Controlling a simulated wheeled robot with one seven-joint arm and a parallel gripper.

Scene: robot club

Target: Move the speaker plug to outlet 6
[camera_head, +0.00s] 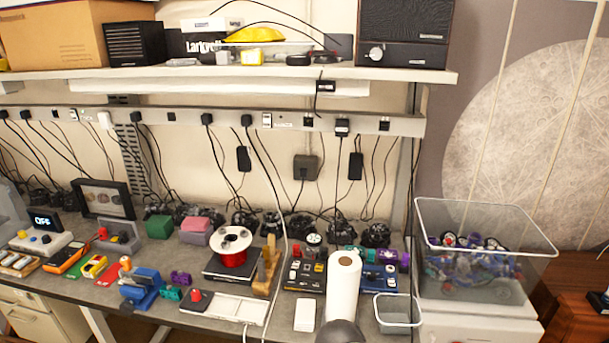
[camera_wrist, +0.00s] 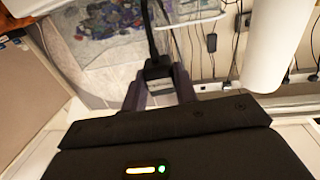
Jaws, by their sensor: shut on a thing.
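In the wrist view my gripper (camera_wrist: 159,92) is shut on a black plug (camera_wrist: 157,70), with one dark finger on each side. A black cord runs from the plug toward the top edge. Where this cord ends is not visible. My gripper's fingers do not show in the head view. A black speaker (camera_head: 405,35) stands on the shelf at the upper right. The outlet rail (camera_head: 185,117) runs along the wall under the shelf, with several black plugs on it. The outlet numbers are too small to read, so I cannot tell which is outlet 6.
A clear bin of coloured parts (camera_head: 520,232) stands at the right. A tall white cylinder (camera_head: 343,285) rises at the front. Several cords hang below the rail over a crowded bench.

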